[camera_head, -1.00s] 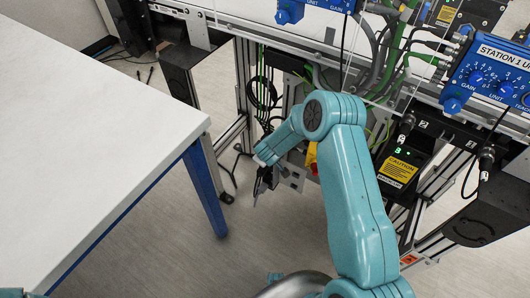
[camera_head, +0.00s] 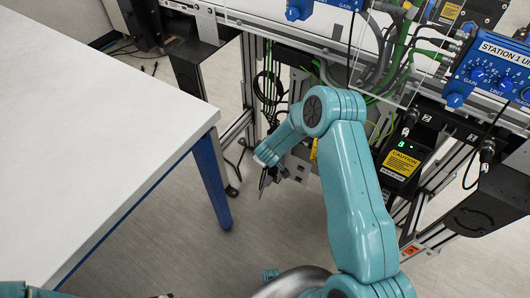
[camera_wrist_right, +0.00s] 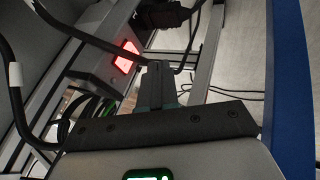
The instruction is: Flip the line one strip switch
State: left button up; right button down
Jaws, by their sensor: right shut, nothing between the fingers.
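A red lit switch (camera_wrist_right: 126,55) glows on a grey strip housing (camera_wrist_right: 98,63) in the right wrist view, left of and beyond my fingertips. My right gripper (camera_wrist_right: 160,72) is shut and empty. Its tips appear to the right of the switch with a gap in the picture; I cannot tell the depth between them. In the head view my right gripper (camera_head: 264,181) points down below the conveyor frame, beside a grey metal part (camera_head: 297,166). The switch cannot be made out in the head view.
A white table (camera_head: 100,130) with a blue leg (camera_head: 212,183) stands to the left. Dark cables (camera_wrist_right: 75,35) cross near the strip in the wrist view. Green cables and a box with a yellow caution label (camera_head: 402,163) hang under the conveyor. Open floor (camera_head: 225,260) lies below.

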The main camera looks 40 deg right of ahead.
pick_arm(q)
jog(key=shift+p+v, duration=0.9)
jog(key=shift+v, duration=0.05)
pick_arm(e)
jog(key=v, duration=1)
pick_arm(q)
jog(key=shift+d, duration=0.2)
pick_arm(e)
jog(key=shift+f, duration=0.1)
